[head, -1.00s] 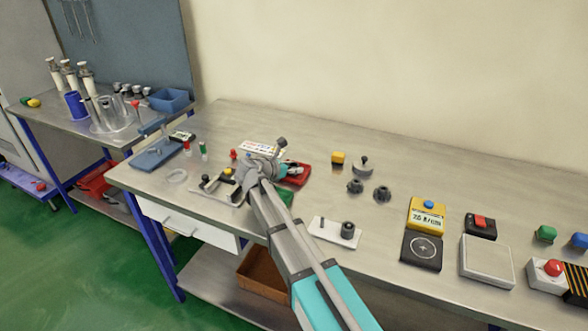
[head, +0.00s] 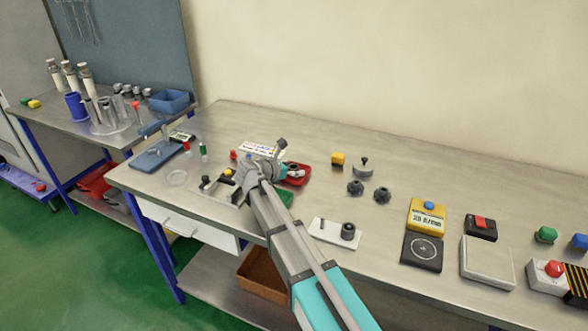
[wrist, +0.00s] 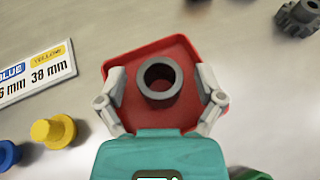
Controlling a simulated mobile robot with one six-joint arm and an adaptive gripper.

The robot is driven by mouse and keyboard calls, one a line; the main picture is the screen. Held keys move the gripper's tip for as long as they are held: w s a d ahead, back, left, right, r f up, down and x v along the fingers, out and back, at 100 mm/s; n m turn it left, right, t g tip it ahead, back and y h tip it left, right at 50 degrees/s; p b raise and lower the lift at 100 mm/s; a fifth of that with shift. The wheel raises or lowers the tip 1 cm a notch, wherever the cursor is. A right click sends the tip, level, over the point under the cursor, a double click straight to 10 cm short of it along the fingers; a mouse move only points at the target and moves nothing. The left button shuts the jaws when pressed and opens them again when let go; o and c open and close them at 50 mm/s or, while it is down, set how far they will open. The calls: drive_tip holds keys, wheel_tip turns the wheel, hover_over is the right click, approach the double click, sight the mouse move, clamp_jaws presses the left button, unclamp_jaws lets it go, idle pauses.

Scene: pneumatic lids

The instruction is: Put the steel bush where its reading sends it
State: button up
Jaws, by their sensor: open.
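The steel bush (wrist: 159,79), a dark grey ring with a round bore, stands in a shallow red tray (wrist: 185,52) in the wrist view. My gripper (wrist: 162,90) is open, one finger on each side of the bush with gaps between. In the head view my gripper (head: 284,168) is over the red tray (head: 304,180) and hides much of it. A white card (wrist: 35,75) shows BLUE and YELLOW labels with mm values, 38 mm under yellow. A yellow meter (head: 427,215) shows digits that look like 25 l/min.
A yellow flanged part (wrist: 53,131) and a blue one (wrist: 8,155) lie left of the tray. Dark knobbed parts (head: 355,187) stand to its right. A white plate with a dark cylinder (head: 334,232) is nearer the front edge.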

drive_tip(key=p+v, duration=0.2)
drive_tip(key=v, duration=0.3)
drive_tip(key=p+v, duration=0.2)
drive_tip(key=v, duration=0.3)
drive_tip(key=shift+r, duration=0.3)
drive_tip(key=shift+p+v, duration=0.3)
drive_tip(key=shift+v, duration=0.6)
drive_tip(key=shift+f, duration=0.15)
